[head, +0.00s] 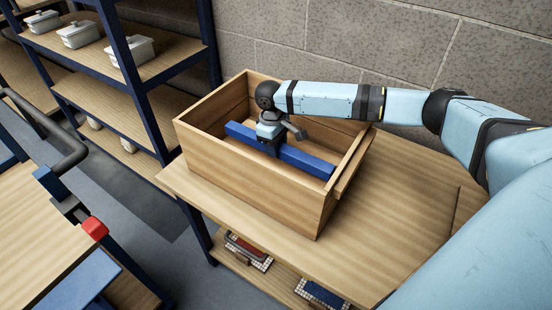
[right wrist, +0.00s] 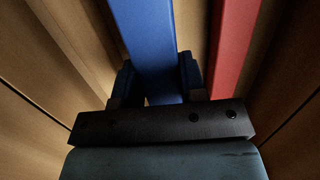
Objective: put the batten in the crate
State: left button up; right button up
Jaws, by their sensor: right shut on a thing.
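The blue batten (head: 305,160) lies lengthwise within the open wooden crate (head: 250,182), below its rim. My right gripper (head: 275,146) reaches down into the crate from above and is shut on the batten near its middle. In the right wrist view my gripper's fingers (right wrist: 158,76) stand on either side of the blue batten (right wrist: 147,35). I cannot tell whether the batten touches the crate floor. My left gripper is not in view.
A red bar (right wrist: 234,50) lies beside the batten inside the crate. The crate stands on a wooden table (head: 375,225) by a block wall (head: 400,45). Shelves with white pots (head: 130,50) stand left. Mosaic panels (head: 250,248) lie on the table's lower shelf.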

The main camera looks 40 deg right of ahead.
aim_at(276, 164)
notch_tip(276, 164, down, 5)
jog(key=shift+r+b, duration=0.2)
jog(key=shift+b, duration=0.3)
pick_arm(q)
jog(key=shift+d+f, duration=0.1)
pick_arm(e)
jog(key=o, duration=1.1)
jog(key=shift+f, duration=0.1)
jog(key=shift+c, duration=0.2)
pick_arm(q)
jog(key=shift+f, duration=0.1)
pick_arm(e)
jog(key=r+p, duration=0.1)
jog(key=r, duration=0.3)
jog(key=w+r, duration=0.1)
jog(key=r, duration=0.3)
jog(key=r+p, duration=0.1)
jog(key=r, duration=0.2)
jog(key=shift+w+a+r+p, duration=0.15)
jog(key=shift+a+r+p, duration=0.15)
jog(key=shift+r+p, duration=0.1)
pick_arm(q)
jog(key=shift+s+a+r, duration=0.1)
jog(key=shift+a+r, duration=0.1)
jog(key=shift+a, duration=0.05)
pick_arm(e)
jog(key=shift+r, duration=0.2)
